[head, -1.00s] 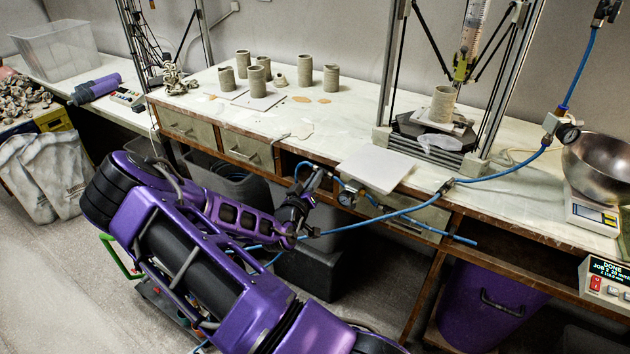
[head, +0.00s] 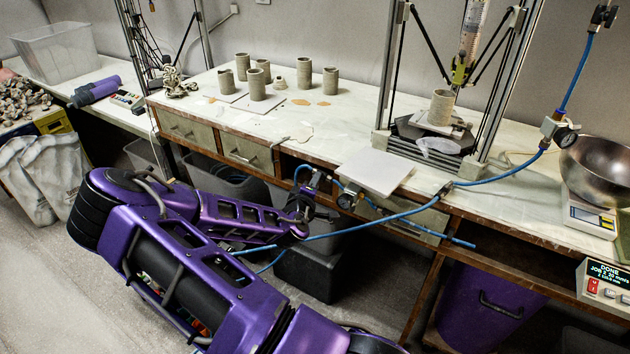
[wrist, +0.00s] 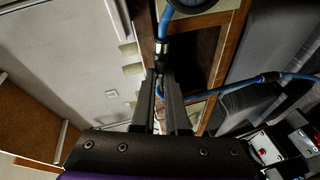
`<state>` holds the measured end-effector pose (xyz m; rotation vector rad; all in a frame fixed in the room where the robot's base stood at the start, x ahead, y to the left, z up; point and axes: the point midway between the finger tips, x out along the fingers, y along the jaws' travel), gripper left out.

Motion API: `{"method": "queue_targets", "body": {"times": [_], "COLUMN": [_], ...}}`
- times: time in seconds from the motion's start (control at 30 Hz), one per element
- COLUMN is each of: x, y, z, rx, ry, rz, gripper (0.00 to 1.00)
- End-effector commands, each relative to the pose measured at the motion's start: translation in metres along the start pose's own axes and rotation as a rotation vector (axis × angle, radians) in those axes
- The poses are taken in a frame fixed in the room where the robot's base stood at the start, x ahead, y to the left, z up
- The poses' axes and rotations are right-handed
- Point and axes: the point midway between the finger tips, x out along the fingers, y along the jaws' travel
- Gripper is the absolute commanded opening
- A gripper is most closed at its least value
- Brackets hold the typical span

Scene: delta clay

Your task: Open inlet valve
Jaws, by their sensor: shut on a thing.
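The inlet valve (head: 316,180) is a small dark and metal fitting on the blue hose at the bench's front edge. A round gauge (head: 348,200) sits just right of it. In the wrist view its metal body (wrist: 162,47) shows beyond my fingertips, with the blue hose leaving it. My gripper (wrist: 167,76) is shut, its two dark fingers close together at the valve, on what seems to be the valve handle. The handle is mostly hidden by the fingers, so its angle cannot be told. In the head view my purple arm reaches the valve from the lower left.
The blue hose (head: 400,215) runs along the bench front to a second gauge fitting (head: 560,134). A pale square slab (head: 375,170) lies at the bench edge above the gauge. Clay cylinders (head: 257,85) stand farther back. A dark bin (head: 305,275) stands below the bench.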

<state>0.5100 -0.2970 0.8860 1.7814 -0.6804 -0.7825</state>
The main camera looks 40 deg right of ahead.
Motion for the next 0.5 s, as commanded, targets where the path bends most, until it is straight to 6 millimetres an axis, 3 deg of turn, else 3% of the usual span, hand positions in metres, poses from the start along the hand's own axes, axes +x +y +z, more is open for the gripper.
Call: {"method": "queue_targets", "body": {"times": [0.5], "x": [-0.0002], "y": [-0.0007], "z": [0.0004], "rx": [-0.049], "ry": [-0.001], "rz": [-0.014], "gripper": [0.0]}}
